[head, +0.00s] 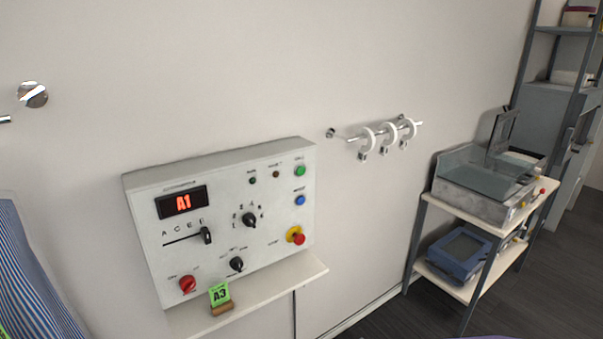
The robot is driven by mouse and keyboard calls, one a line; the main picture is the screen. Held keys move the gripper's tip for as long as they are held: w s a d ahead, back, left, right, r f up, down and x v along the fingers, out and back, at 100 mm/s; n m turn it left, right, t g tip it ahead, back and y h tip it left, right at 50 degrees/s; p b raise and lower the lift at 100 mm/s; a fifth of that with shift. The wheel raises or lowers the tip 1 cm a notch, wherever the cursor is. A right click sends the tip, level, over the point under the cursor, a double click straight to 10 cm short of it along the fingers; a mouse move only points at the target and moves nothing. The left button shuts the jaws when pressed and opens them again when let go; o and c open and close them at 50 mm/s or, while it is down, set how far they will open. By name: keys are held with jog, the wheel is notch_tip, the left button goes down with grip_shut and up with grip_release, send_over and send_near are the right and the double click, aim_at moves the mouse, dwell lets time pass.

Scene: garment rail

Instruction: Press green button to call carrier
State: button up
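The green button (299,171) sits at the upper right of a light grey control panel (225,200) on the wall. The panel's red display (182,202) reads "A1". A blue button (300,200) is below the green one, and a red stop button on a yellow base (296,236) is lower still. A slider lever (206,235), two black knobs (249,220) and a red switch (187,284) are also on the panel. No carrier can be made out. My gripper is not in view.
A shelf (262,288) below the panel holds a green "A3" card (220,294). A short wall rail (385,133) with white rings is to the right. A metal-framed cart (478,230) with machines stands further right. Blue striped fabric (30,280) hangs at the left edge.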

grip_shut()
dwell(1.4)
